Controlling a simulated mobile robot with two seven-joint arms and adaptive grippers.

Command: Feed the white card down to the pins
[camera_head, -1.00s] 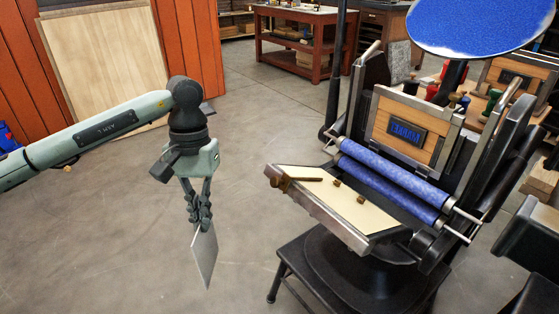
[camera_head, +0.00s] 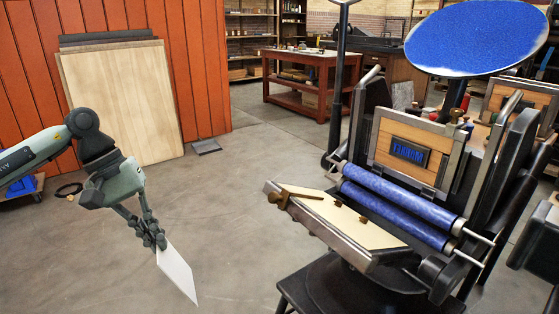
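My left gripper (camera_head: 150,232) is at the left of the head view, shut on the white card (camera_head: 178,273). The card hangs tilted from the fingertips, its lower corner pointing down and right, over open floor. The press has a cream platen (camera_head: 338,220) facing up, to the right of the card and clearly apart from it. Small brown pins (camera_head: 338,204) stand on the platen, and a brown bar-like gauge (camera_head: 293,195) lies at its left end. My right gripper is not in view.
Two blue ink rollers (camera_head: 398,193) lie behind the platen, below the blue type block (camera_head: 410,151). A round blue ink disc (camera_head: 477,36) is above. A black stool-like stand (camera_head: 335,288) is beneath the press. Floor between card and press is clear.

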